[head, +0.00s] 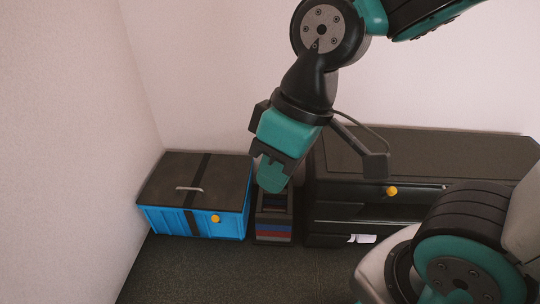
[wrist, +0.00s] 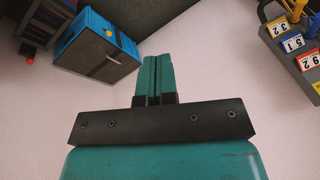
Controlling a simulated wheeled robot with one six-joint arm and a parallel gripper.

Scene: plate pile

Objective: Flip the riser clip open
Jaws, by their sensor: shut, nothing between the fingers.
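I cannot pick out the riser clip for certain in either view. My gripper (head: 270,180) hangs fingers-down in the head view, in front of and partly over a small dark stack (head: 273,228) with red and blue layers. In the wrist view my gripper (wrist: 158,65) has its two teal fingers together with nothing between them. A blue box (head: 195,222) with a dark lid, a dark band and a pale handle stands left of the stack. A yellow knob (head: 215,218) is on its front. The box also shows at upper left in the wrist view (wrist: 72,37).
A dark drawer cabinet (head: 430,155) stands right of the stack, with a yellow knob (head: 391,190) and a white slip (head: 362,238) at its front. In the wrist view, a grey holder (wrist: 278,55) with numbered tags is at upper right. Open floor (head: 210,275) lies in front.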

